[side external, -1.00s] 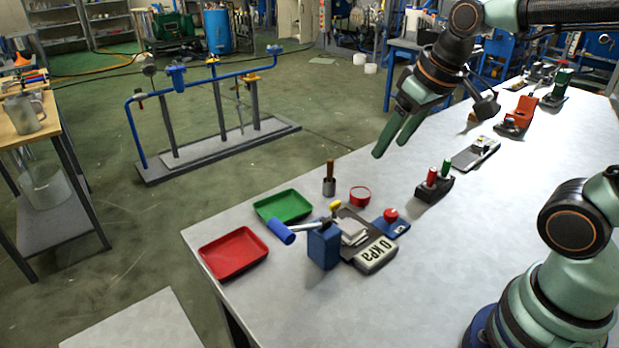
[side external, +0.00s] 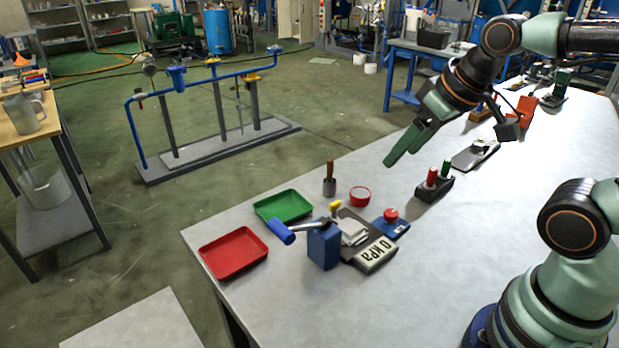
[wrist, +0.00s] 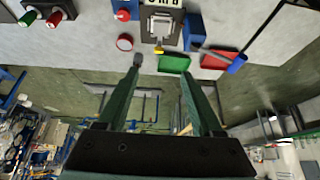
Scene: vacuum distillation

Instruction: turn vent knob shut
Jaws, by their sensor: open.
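A small yellow knob (side external: 335,206) stands at the back edge of a grey device (side external: 353,231) with a "0 kPa" readout (side external: 376,254). The knob also shows in the wrist view (wrist: 158,50). A red round knob (side external: 391,215) sits on a blue base beside the device. I cannot tell which knob is the vent knob, nor how far it is turned. My gripper (side external: 394,160) is in the air above the table's back edge, behind and to the right of the device. Its fingers are apart and empty in the wrist view (wrist: 159,70), touching nothing.
A blue block (side external: 323,248) with a blue-handled lever (side external: 283,231) stands left of the device. Green (side external: 283,205) and red (side external: 233,253) trays, a brown-handled tool in a cup (side external: 329,180), a red dish (side external: 360,196) and a red-and-green post block (side external: 434,186) stand nearby.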

